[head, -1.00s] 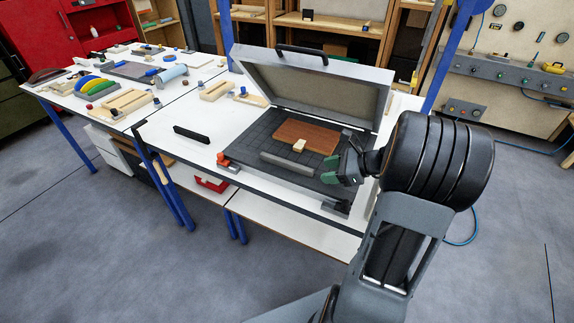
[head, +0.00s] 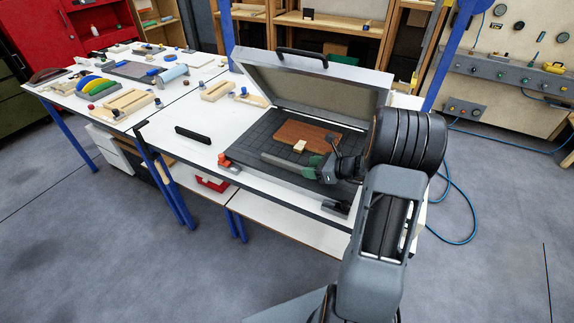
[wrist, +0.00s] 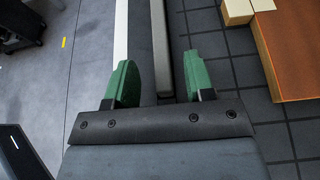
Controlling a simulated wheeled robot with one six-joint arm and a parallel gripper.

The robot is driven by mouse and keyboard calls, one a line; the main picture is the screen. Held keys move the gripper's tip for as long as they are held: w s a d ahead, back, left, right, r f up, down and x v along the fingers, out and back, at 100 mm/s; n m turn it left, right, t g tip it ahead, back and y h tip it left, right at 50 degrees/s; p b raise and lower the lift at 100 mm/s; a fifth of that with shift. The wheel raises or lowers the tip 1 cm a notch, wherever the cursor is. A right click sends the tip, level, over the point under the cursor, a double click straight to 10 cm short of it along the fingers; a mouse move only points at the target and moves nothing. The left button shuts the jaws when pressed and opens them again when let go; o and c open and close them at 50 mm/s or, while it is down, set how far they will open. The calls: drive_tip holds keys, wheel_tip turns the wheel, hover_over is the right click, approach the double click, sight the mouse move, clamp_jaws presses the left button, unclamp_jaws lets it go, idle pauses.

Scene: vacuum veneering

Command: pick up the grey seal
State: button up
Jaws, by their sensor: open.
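The grey seal (head: 286,164) is a long grey bar lying along the front part of the dark gridded press bed (head: 262,140). My gripper (head: 312,167) is open at the seal's right end, low over the bed. In the wrist view my gripper (wrist: 160,82) has a clear gap to the seal on the right side.
A brown veneer panel (head: 312,134) with a small wooden block (head: 299,146) lies behind the seal. The raised lid (head: 318,85) stands at the back. An orange clamp (head: 228,162) is at the bed's left corner, and a black bar (head: 193,135) lies on the white table.

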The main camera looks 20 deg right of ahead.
sight(299, 166)
drive_tip(key=shift+p+x, duration=0.3)
drive_tip(key=shift+x, duration=1.5)
clamp_jaws()
